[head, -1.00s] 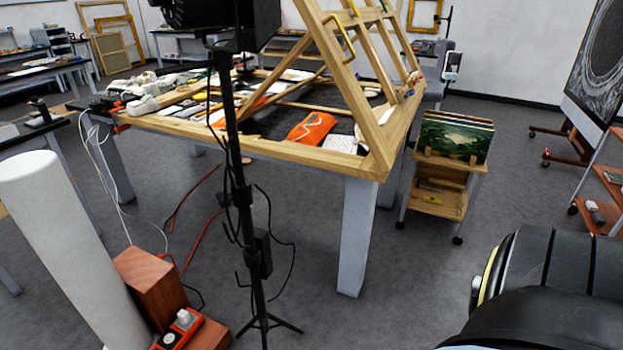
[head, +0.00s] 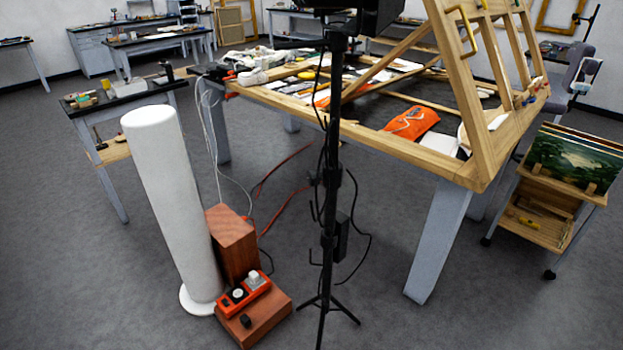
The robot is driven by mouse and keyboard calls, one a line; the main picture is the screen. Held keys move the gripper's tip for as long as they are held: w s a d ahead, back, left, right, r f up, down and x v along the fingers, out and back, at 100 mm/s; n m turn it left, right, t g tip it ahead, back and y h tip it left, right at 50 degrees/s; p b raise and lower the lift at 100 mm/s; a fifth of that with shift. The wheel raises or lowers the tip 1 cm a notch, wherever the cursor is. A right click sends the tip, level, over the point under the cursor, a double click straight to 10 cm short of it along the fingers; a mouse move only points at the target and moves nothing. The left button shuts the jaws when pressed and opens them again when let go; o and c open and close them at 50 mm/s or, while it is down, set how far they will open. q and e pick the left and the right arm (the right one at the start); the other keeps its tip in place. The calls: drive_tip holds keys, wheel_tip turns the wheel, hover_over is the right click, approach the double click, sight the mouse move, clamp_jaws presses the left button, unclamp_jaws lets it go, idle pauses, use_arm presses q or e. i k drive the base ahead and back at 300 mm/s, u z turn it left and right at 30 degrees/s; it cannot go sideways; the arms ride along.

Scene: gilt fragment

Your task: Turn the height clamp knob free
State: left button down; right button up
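A black tripod stand (head: 330,220) stands upright on the floor in the middle of the head view, in front of the wooden-framed table. It carries a black box-shaped head (head: 370,18), cut off by the top edge. Dark collars and small protrusions show along its pole, one of them a clamp-like collar (head: 329,180) about halfway up. A height clamp knob cannot be told apart for sure at this size. A dark box and loose cables hang by the pole. Neither of my grippers is in view.
A white column (head: 170,200) and a reddish-brown block (head: 233,245) with an orange socket strip (head: 244,292) stand close left of the stand. The table (head: 435,240) is behind it. A picture cart (head: 550,210) is at right. Red and white cables trail between.

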sight(310, 174)
drive_tip(key=u, duration=1.05)
drive_tip(key=k, duration=1.3)
drive_tip(key=u, duration=1.05)
drive_tip(key=i, duration=1.4)
drive_tip(key=z, duration=0.45)
drive_tip(key=i, duration=1.85)
drive_tip(key=z, duration=1.85)
drive_tip(key=i, duration=0.95)
drive_tip(key=z, duration=0.85)
